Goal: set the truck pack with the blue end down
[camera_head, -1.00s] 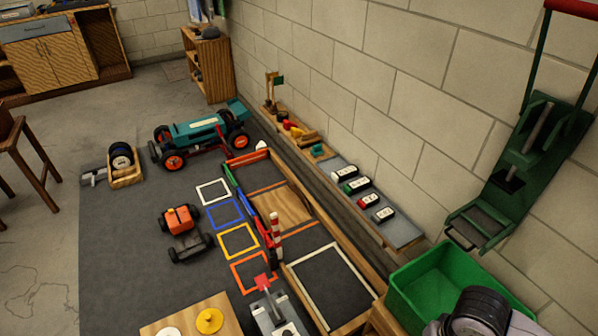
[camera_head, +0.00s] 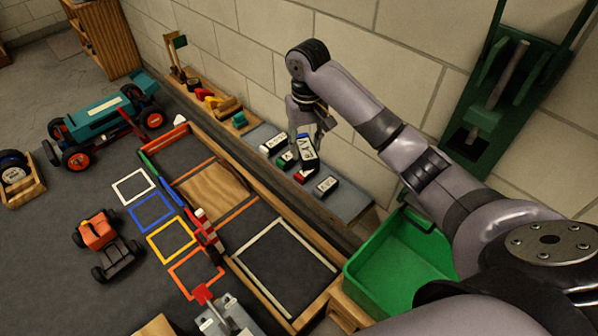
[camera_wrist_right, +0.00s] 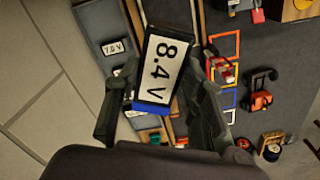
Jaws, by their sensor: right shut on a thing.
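The truck pack (camera_head: 308,152), a dark block with a white label, is held over the wall-side shelf in the head view. Its label reads 8.4 V in the wrist view (camera_wrist_right: 163,68). My right gripper (camera_head: 307,128) is shut on it from above. The blue end is on the side toward my gripper, so it points up, and the pack stands roughly upright. Whether its lower end touches the shelf (camera_head: 350,205) I cannot tell. My left gripper is not in view.
Several other packs lie on the shelf: one with a white end (camera_head: 273,145), one green (camera_head: 286,160), one red (camera_head: 300,177) partly hidden by the held pack, and one to the right (camera_head: 327,185). A green bin (camera_head: 385,285) stands near the shelf's right end.

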